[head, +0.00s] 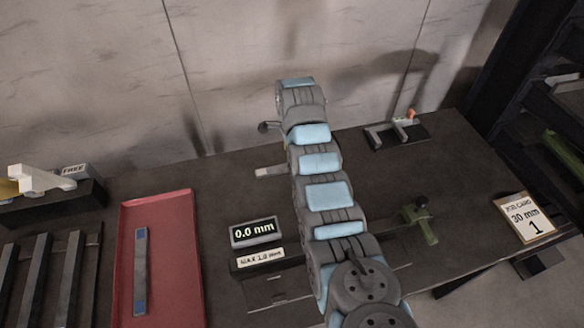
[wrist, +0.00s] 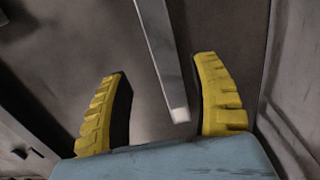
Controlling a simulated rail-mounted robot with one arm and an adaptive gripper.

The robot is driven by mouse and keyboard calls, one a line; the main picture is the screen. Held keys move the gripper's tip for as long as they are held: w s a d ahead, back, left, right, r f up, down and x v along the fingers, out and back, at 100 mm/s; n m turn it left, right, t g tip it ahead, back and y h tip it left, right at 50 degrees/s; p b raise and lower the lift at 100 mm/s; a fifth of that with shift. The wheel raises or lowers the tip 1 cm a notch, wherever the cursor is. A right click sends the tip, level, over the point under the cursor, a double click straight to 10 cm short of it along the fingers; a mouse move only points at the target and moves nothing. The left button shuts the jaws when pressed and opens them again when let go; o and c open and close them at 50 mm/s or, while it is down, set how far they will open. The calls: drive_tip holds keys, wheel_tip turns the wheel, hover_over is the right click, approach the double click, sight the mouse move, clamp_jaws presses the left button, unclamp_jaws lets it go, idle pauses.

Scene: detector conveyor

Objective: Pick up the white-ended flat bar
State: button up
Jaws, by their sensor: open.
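The white-ended flat bar (wrist: 161,50) is a grey metal strip with a white tip. In the wrist view it runs down from the top edge, and its white end lies between my gripper's fingers, nearer the right one. My gripper (wrist: 165,70) is open, with two yellow ribbed fingers apart on either side of the bar's end. I cannot tell how high the fingers are above the bar. In the head view a short pale bar end (head: 270,171) shows left of my arm; the rest of it and my gripper are hidden behind the arm.
A red tray (head: 187,255) holds a blue-ended flat bar (head: 140,270). A display (head: 255,232) reads 0.0 mm. A green clamp-like part (head: 420,222), a small fixture (head: 395,133) and a job card (head: 525,217) stand to the right. A dark rack with several bars (head: 40,270) is at left.

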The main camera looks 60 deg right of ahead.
drive_tip(key=shift+w+d+f+b, duration=0.1)
drive_tip(key=shift+f+b, duration=0.1)
drive_tip(key=shift+f, duration=0.3)
drive_tip(key=shift+w+d+f+b, duration=0.1)
drive_tip(key=shift+f+b, duration=0.05)
drive_tip(key=shift+f, duration=0.35)
drive_tip(key=shift+f+b, duration=0.4)
drive_tip(key=shift+f, duration=1.1)
clamp_jaws()
